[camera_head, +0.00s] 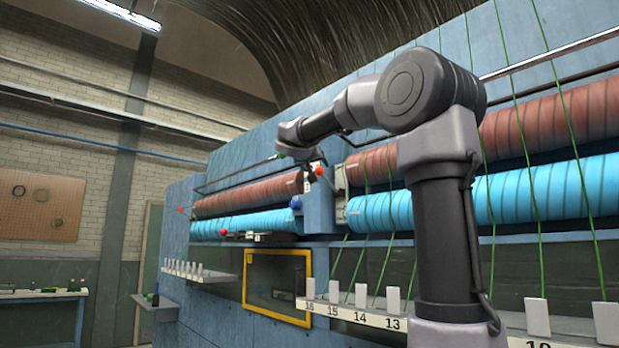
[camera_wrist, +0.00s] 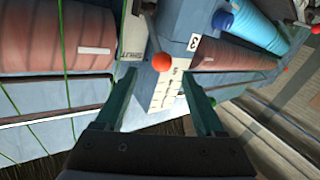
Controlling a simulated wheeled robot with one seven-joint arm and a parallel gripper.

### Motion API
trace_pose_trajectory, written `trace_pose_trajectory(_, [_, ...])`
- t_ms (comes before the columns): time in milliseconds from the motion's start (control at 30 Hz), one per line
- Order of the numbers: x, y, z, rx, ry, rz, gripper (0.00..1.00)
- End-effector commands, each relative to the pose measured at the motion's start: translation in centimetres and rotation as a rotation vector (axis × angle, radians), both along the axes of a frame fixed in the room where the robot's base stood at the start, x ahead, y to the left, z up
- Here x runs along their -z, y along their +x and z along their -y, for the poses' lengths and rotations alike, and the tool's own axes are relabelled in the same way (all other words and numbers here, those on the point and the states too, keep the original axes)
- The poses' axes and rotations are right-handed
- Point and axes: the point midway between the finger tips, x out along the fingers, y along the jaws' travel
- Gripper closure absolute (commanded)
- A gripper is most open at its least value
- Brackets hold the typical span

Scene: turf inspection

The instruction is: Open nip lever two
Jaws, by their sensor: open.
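A red ball knob (camera_wrist: 162,62) on a lever shows in the wrist view, in front of a blue post with a pale scale plate (camera_wrist: 162,92). My gripper (camera_wrist: 157,74) is open, with one green finger on each side of the knob in the picture. I cannot tell whether either finger touches it. A small number label (camera_wrist: 193,42) is on the post, too small to read surely. In the head view my gripper (camera_head: 318,172) is at the top of the blue post (camera_head: 318,212), largely dark and small. The lever's shaft is mostly hidden there.
Red-brown rollers (camera_head: 250,196) and cyan rollers (camera_head: 245,223) run either side of the post. A blue knob (camera_head: 296,203) is on the post's left. Other red knobs (camera_head: 181,210) are farther left. Green yarns cross the front right. A numbered rail (camera_head: 350,314) runs below.

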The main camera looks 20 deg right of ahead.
Motion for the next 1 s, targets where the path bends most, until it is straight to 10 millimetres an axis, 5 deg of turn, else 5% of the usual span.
trace_pose_trajectory(700, [-0.3, 8.1, 5.8, 0.002, -0.007, 0.007, 0.29])
trace_pose_trajectory(1000, [-0.3, 8.9, 6.3, -0.001, -0.007, 0.007, 0.29])
